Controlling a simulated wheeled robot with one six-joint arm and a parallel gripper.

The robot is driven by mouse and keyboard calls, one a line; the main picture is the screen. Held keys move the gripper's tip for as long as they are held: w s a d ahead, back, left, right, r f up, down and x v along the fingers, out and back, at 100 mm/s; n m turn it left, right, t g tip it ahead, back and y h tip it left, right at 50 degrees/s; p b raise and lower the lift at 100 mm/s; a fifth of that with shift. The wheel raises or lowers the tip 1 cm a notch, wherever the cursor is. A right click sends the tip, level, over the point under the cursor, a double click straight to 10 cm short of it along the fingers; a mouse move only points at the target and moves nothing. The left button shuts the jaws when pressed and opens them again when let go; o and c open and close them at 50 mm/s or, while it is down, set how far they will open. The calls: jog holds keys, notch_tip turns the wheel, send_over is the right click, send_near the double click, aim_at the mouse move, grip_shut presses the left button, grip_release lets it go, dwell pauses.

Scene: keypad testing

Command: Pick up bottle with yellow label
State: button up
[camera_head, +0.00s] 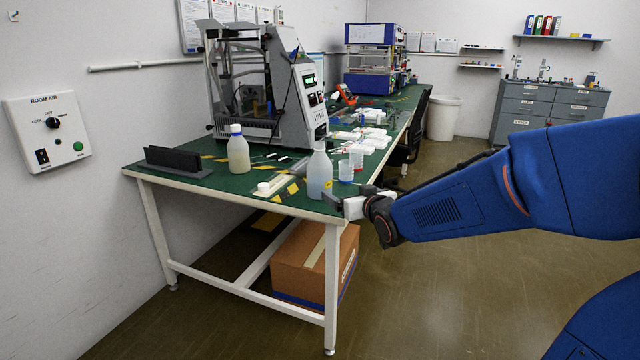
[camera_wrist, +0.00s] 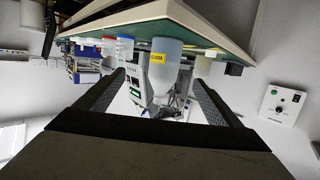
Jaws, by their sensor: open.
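A translucent white bottle (camera_head: 319,175) stands upright near the front right corner of the green-topped table (camera_head: 215,180). Its label hardly shows in the head view. In the wrist view, which is upside down, a bottle (camera_wrist: 165,82) with a yellow label (camera_wrist: 158,58) appears between the fingers, with its neck pointing down in the picture. My gripper (camera_head: 347,197) is at the table's right edge, beside the front bottle and low to the tabletop. The jaws (camera_wrist: 159,80) are open, one finger on each side of the bottle's image. I cannot tell whether they touch it.
A second whitish bottle (camera_head: 238,155) stands farther left, near a black rack (camera_head: 178,161). Clear cups (camera_head: 346,170) stand close behind the front bottle. A large grey machine (camera_head: 265,90) is behind. A cardboard box (camera_head: 315,265) sits under the table.

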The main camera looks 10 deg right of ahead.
aim_at(320, 174)
jog(key=shift+t+y, duration=0.4)
jog(key=x, duration=1.2)
jog(key=a+r+x, duration=0.1)
jog(key=x, duration=0.6)
jog(key=shift+w, duration=0.1)
jog(key=c, duration=1.4)
jog(key=shift+r, duration=0.15)
jog(key=shift+c, duration=0.2)
